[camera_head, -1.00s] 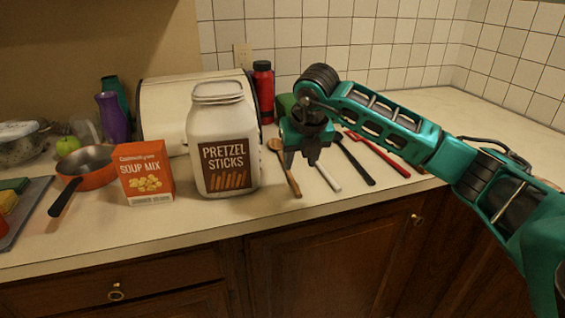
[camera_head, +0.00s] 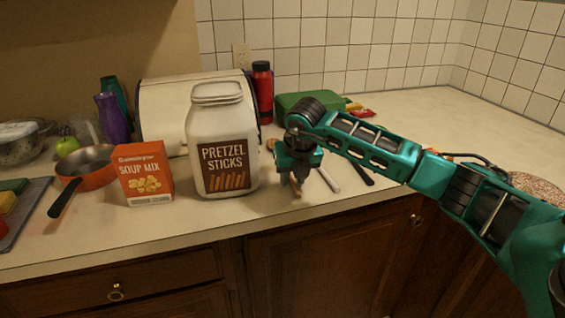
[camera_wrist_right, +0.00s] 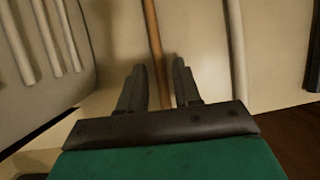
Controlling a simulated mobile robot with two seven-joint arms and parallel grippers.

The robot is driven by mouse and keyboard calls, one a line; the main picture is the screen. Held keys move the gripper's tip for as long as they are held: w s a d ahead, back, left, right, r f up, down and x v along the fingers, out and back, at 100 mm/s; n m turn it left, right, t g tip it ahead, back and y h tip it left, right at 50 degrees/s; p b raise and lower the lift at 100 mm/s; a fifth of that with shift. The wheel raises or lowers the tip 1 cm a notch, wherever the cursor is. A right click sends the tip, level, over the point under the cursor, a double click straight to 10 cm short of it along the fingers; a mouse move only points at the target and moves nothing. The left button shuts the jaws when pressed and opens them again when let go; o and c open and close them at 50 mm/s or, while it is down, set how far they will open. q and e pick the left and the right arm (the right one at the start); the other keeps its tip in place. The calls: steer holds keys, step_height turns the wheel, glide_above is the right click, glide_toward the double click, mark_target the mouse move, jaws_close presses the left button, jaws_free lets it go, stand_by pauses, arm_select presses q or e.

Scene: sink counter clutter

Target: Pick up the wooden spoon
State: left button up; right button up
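The wooden spoon lies on the counter just right of the pretzel jar. In the head view only its tip (camera_head: 270,144) shows clearly, as my right gripper (camera_head: 291,184) hides most of the rest. In the right wrist view its thin brown handle (camera_wrist_right: 153,35) runs down between the two fingers of my right gripper (camera_wrist_right: 159,75). The fingers are apart, one on each side of the handle, and I see a gap on both sides. I cannot tell how far above the counter the fingertips are. My left gripper is not in view.
The white pretzel sticks jar (camera_head: 223,140) stands close on the left. A white-handled utensil (camera_head: 330,180) lies just right, also in the wrist view (camera_wrist_right: 237,50). A black utensil (camera_head: 364,174), green box (camera_head: 300,101) and red bottle (camera_head: 263,90) are near. The counter's front edge is close.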

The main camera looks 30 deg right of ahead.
jaws_close()
steer(key=shift+r, duration=0.1)
